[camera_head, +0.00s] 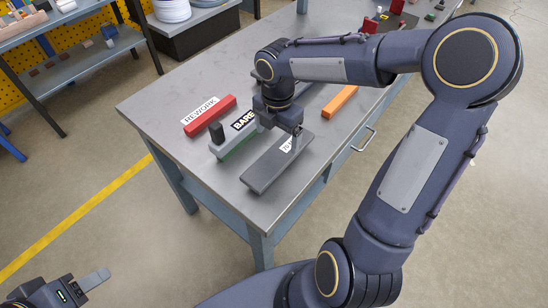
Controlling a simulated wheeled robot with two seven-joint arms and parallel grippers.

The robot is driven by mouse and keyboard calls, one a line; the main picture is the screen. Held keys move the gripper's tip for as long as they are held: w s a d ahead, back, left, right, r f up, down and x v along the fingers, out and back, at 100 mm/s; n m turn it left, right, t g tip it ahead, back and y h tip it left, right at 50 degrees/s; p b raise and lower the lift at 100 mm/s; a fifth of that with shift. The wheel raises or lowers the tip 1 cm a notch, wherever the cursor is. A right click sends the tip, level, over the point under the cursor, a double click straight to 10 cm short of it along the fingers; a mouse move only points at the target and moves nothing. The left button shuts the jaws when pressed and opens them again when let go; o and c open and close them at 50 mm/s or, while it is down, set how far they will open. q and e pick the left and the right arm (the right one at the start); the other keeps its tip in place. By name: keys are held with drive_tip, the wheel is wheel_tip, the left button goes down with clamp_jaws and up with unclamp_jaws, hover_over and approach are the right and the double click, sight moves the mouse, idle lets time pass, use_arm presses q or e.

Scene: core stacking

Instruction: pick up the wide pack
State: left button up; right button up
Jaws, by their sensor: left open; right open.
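A long dark grey pack (262,174) with a white label, partly hidden by my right gripper, lies flat near the front edge of the table; it looks like the wide pack, though I cannot read its label. My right gripper (296,138) points down over the far, labelled end of this pack. It is open, and I cannot tell whether its fingers touch the pack. My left gripper (93,284) is open and empty at the bottom left, over the floor and away from the table.
Small red items (370,25) stand at the far end. The table's left corner is clear.

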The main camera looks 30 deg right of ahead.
sight(279, 154)
drive_tip(key=f, duration=0.6)
drive_tip(key=shift+s+d+f, duration=0.15)
drive_tip(key=shift+s, duration=0.2)
drive_tip(key=shift+c, duration=0.3)
drive_tip(key=c, duration=1.4)
drive_tip(key=shift+c, duration=0.7)
